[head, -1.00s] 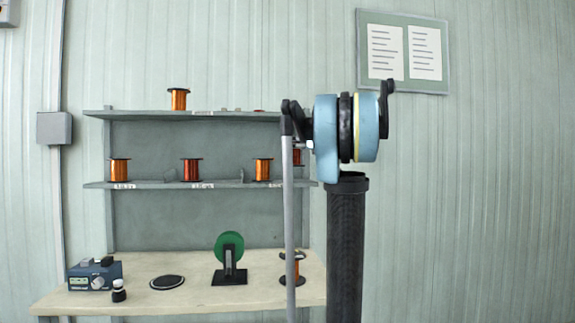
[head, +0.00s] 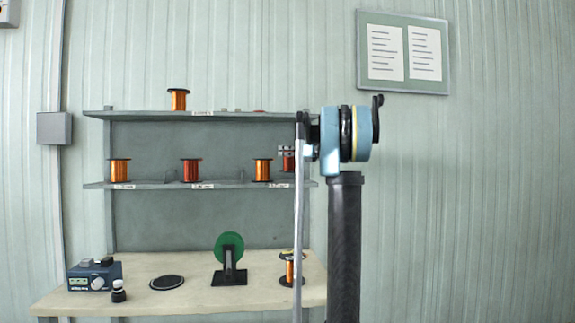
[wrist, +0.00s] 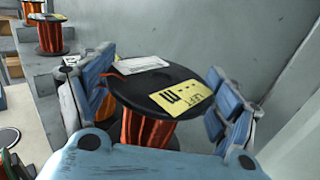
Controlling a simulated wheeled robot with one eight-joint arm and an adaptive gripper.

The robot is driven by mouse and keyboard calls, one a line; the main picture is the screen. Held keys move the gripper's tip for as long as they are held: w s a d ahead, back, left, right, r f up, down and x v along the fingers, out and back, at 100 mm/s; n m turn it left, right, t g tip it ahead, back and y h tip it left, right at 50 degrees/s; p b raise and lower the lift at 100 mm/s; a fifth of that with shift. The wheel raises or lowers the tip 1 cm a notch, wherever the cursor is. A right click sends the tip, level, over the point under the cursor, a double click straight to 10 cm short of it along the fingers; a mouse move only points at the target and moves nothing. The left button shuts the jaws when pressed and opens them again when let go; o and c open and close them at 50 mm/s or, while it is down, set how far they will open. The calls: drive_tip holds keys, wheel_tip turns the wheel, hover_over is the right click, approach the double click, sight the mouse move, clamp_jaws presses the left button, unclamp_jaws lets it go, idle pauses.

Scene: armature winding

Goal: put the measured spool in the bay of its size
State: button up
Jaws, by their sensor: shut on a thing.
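A spool of red-copper wire with a black flange (wrist: 135,92) fills the middle of the wrist view, with a yellow tag (wrist: 187,97) and a white label (wrist: 143,65) on top. My gripper (wrist: 163,95) has one blue-padded finger on each side and is shut on this spool. In the head view my gripper (head: 285,151) is at the right end of the middle shelf, with the red spool (head: 288,163) just below it, partly hidden by my arm. Whether the spool's base touches the shelf is not clear. The middle shelf (head: 220,185) carries labels and small dividers along its front.
Several spools stand on the shelves, one on the top shelf (head: 179,100). The bench (head: 200,297) holds a blue meter (head: 95,275), a black disc (head: 167,282), a green wheel on a stand (head: 229,257) and an orange spool (head: 290,270) behind my arm.

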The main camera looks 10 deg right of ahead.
sight(295, 159)
drive_tip(key=shift+f, duration=1.8)
drive_tip(key=shift+w+f, duration=0.15)
drive_tip(key=shift+f, duration=0.05)
drive_tip(key=shift+f, duration=0.1)
drive_tip(key=o, duration=2)
drive_tip(key=shift+c, duration=0.2)
drive_tip(key=v, duration=1.2)
